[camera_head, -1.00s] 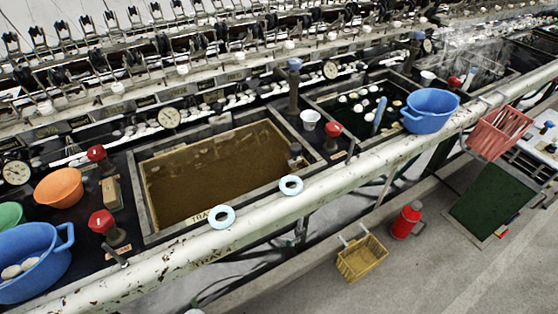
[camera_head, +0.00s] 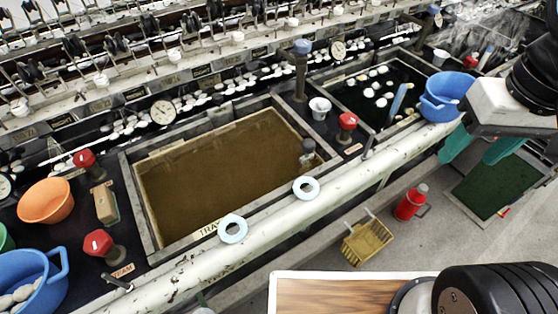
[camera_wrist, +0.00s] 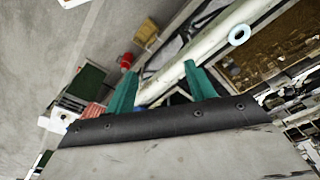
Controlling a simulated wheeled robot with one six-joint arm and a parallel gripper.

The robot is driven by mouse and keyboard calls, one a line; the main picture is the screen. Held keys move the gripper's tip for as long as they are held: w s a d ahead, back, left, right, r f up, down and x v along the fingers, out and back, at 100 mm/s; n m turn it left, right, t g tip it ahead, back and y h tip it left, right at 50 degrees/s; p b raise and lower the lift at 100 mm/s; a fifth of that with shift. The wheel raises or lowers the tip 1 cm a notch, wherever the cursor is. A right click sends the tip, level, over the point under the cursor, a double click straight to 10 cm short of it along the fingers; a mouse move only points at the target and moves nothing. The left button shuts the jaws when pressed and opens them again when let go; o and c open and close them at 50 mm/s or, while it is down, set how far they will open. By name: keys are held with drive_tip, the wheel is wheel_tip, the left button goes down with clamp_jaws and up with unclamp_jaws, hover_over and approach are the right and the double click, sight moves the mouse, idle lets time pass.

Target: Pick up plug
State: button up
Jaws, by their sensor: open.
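No object is clearly marked as the plug. A small dark grey upright cylinder (camera_head: 308,155) stands at the front right corner of the brown-water basin (camera_head: 160,232) in the head view; it may be the plug. My gripper (camera_head: 480,151) is at the right of the head view, in front of the blue tub. Its two teal fingers are apart with nothing between them. The wrist view also shows my gripper (camera_wrist: 160,70) open and empty. There it points toward the white rail, and I cannot make out the cylinder.
A white rail (camera_head: 270,222) runs along the basin fronts, with two pale blue rings (camera_head: 233,229) (camera_head: 306,188) on it. Red-knobbed valves (camera_head: 347,121) and a white cup (camera_head: 320,107) stand beside the basin. A blue tub (camera_head: 440,98) is at right. A yellow basket (camera_head: 366,242) lies below.

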drive_tip(key=w+a+f, duration=0.4)
drive_tip(key=w+a, duration=0.4)
drive_tip(key=w, duration=0.4)
drive_tip(key=m+g, duration=0.1)
drive_tip(key=m, duration=0.1)
approach(310, 140)
wheel_tip(310, 140, down, 6)
drive_tip(key=shift+w+d+f, duration=0.1)
drive_tip(key=shift+d, duration=0.05)
drive_tip(key=shift+f, duration=0.3)
drive_tip(key=f, duration=0.7)
drive_tip(key=shift+s+a+f, duration=0.2)
drive_tip(key=shift+a+f, duration=0.05)
drive_tip(key=shift+a, duration=0.05)
drive_tip(key=c, duration=0.9)
